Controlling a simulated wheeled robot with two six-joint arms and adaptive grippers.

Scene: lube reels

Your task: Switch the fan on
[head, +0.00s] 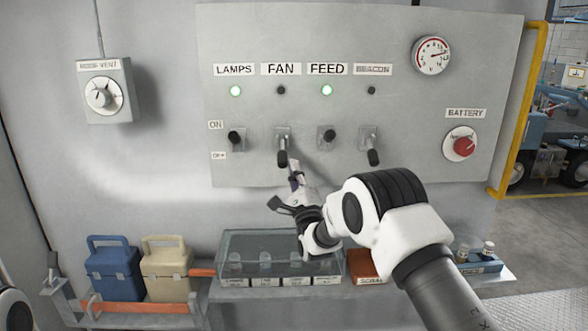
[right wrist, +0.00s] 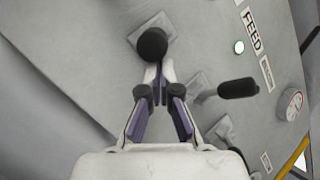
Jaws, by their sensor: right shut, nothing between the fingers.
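The fan switch (head: 282,157) sits under the FAN label (head: 281,69) on the grey wall panel. Its black lever points down, towards the OFF mark, and the fan lamp (head: 281,90) is dark. My right gripper (head: 296,170) is just below and right of the lever, pointing up at the panel. In the right wrist view, the fan lever's round black knob (right wrist: 152,44) shows just beyond the tips of my right gripper (right wrist: 157,74). The fingers are shut and empty; whether they touch the knob I cannot tell. My left gripper is out of view.
The lamps switch (head: 234,138) and feed switch (head: 328,135) are up, with green lamps lit. The beacon switch (head: 372,156) is down, its lamp dark. A red battery knob (head: 464,146) is at right. A clear bin (head: 225,252) stands on the shelf below.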

